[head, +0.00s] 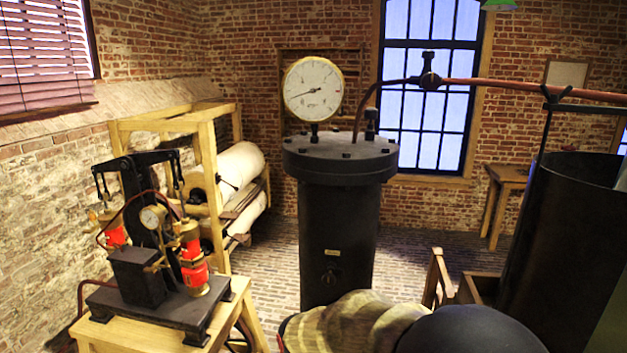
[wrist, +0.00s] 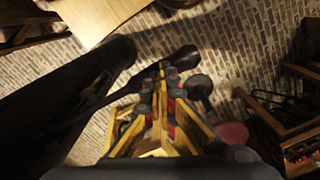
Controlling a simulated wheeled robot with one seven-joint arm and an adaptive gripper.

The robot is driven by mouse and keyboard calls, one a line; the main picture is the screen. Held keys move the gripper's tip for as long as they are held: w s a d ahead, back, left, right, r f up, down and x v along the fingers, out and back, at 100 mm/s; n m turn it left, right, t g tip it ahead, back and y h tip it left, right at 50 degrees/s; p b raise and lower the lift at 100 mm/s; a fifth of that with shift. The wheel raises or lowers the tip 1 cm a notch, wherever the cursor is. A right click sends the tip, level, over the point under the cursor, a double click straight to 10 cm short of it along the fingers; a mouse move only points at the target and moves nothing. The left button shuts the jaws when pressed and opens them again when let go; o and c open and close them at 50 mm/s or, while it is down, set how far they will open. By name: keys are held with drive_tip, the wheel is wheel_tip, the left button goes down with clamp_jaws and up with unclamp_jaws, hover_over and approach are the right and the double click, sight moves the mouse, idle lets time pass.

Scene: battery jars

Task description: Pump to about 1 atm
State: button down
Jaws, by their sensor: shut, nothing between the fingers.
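The pump (head: 145,255) stands on a wooden table at the left of the head view. It has a black base, red cylinders with brass fittings and a dark rocking beam (head: 135,160) on top. A small dial (head: 152,217) sits on its front. A large white pressure gauge (head: 313,89) with a brass rim stands on the lid of a tall black vessel (head: 338,240). Its needle points left and slightly down; its numbers are too small to read. My gripper (wrist: 163,72) shows in the wrist view, shut and empty. It is not recognisable in the head view.
A copper-coloured pipe (head: 530,88) runs right from a black valve (head: 429,81). A large dark tank (head: 565,240) stands at the right. A wooden frame (head: 208,150) holds pale rolls behind the pump. Brick floor (head: 265,265) shows between pump and vessel.

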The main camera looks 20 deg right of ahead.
wheel_tip(320, 180, down, 11)
drive_tip(key=b, duration=0.6)
wheel_tip(320, 180, up, 15)
drive_tip(key=p, duration=1)
drive_tip(key=shift+f, duration=0.1)
drive_tip(key=shift+f, duration=0.1)
wheel_tip(320, 180, down, 14)
drive_tip(key=b, duration=1)
wheel_tip(320, 180, up, 14)
drive_tip(key=p, duration=1)
idle(0.4)
drive_tip(key=shift+p, duration=0.3)
